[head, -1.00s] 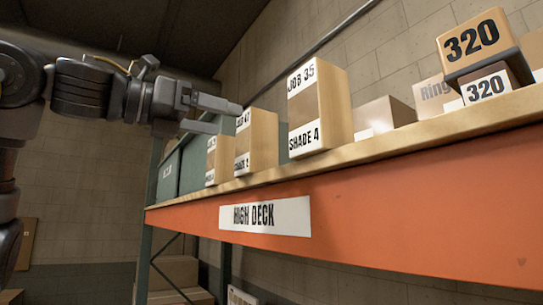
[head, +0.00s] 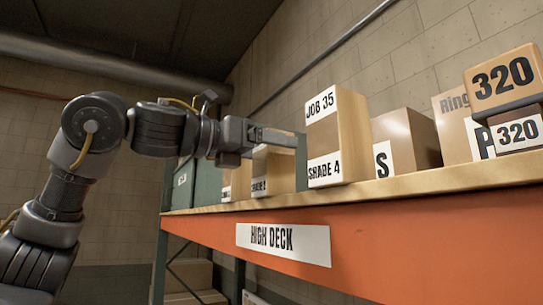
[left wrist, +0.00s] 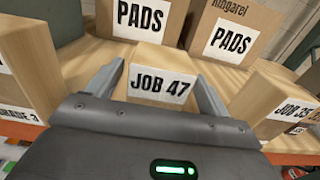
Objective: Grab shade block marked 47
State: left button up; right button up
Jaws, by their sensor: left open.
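The shade block marked JOB 47 (left wrist: 160,84) is a light wooden block with a white label, standing on the shelf. In the head view the block (head: 273,172) shows its lower label, SHADE with an unclear digit, and its top is partly hidden by my gripper. My left gripper (left wrist: 157,68) is open, with one finger on each side of the block in the left wrist view. I cannot tell whether the fingers touch it. In the head view the left gripper (head: 285,138) is at the block's upper part. My right gripper is not in view.
The JOB 35, SHADE 4 block (head: 338,135) stands close on the right. A smaller block (head: 236,181) stands on the left. PADS boxes (left wrist: 140,18) stand behind. Boxes marked 320 (head: 503,78) are farther right. The orange beam (head: 400,240) reads HIGH DECK.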

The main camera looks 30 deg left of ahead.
aim_at(283, 152)
pick_arm(q)
jog(key=x, duration=0.3)
jog(key=shift+w+f+p, duration=0.1)
jog(key=shift+w+p, duration=0.15)
jog(key=shift+p, duration=0.05)
jog(key=shift+s, duration=0.25)
jog(key=shift+c, duration=0.8)
jog(key=shift+s+a, duration=0.1)
jog(key=shift+c, duration=1.1)
jog(key=c, duration=0.8)
jog(key=a+r, duration=0.1)
jog(key=r, duration=0.2)
jog(key=s+a+r, duration=0.1)
jog(key=r, duration=0.2)
jog(key=a+r, duration=0.2)
jog(key=r, duration=0.1)
jog(key=shift+s+a+r, duration=0.1)
jog(key=shift+s+r, duration=0.05)
jog(key=shift+s, duration=0.1)
jog(key=shift+s+a+r, duration=0.55)
jog(key=shift+a+r, duration=0.1)
jog(key=shift+a, duration=0.85)
jog(key=shift+s+a+r, duration=0.6)
jog(key=shift+a, duration=0.9)
jog(key=shift+s+a+r, duration=0.55)
jog(key=shift+a+r, duration=0.1)
jog(key=shift+a, duration=0.85)
